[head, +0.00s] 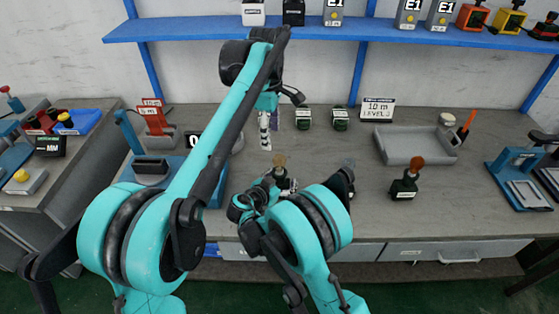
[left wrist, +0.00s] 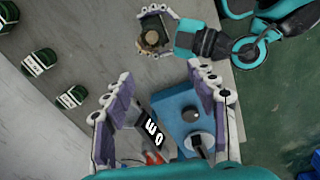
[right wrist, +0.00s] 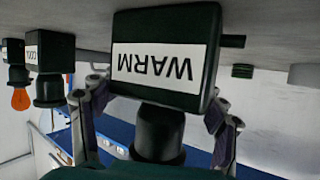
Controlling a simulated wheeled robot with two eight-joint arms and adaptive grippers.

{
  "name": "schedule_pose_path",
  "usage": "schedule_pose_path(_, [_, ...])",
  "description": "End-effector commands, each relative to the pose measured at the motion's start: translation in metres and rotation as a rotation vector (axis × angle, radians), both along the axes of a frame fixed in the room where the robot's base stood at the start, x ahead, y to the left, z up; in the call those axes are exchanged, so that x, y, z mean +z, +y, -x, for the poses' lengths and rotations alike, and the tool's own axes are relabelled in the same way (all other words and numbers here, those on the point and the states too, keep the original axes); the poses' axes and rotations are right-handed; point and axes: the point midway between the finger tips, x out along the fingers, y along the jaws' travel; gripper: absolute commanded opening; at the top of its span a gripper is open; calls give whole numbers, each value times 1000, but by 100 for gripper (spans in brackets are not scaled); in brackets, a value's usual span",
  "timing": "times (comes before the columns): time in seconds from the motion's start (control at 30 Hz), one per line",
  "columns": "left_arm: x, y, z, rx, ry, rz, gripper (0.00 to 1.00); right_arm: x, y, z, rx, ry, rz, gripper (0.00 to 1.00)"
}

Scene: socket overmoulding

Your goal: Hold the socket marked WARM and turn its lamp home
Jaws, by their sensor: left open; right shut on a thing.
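The socket marked WARM (right wrist: 165,55) is a black block with a white label, seen upside down in the right wrist view. My right gripper (right wrist: 160,108) is shut on it, one finger at each side. In the head view this socket (head: 280,175) stands on the bench with an amber lamp (head: 279,160) on top. The lamp (left wrist: 151,40) also shows in the left wrist view, from above. My left gripper (left wrist: 162,105) is open and empty; in the head view it (head: 268,132) hangs above the bench, behind the socket. How far the lamp is seated cannot be told.
Two green-topped blocks (head: 303,119) (head: 340,119) and a grey tray (head: 415,145) are behind. A blue fixture (left wrist: 190,118) lies below my left gripper.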

Motion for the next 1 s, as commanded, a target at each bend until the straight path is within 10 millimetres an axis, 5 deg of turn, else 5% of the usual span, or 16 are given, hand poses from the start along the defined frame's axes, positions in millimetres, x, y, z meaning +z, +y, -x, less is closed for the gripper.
schedule_pose_path(0.43, [-24, -24, -23, 183, 73, -11, 58, 0, 0, 0, 0, 0, -1, 41])
schedule_pose_path(1.0, [-123, -23, -22, 181, 72, -10, 58, 0, 0, 0, 0, 0, -1, 41])
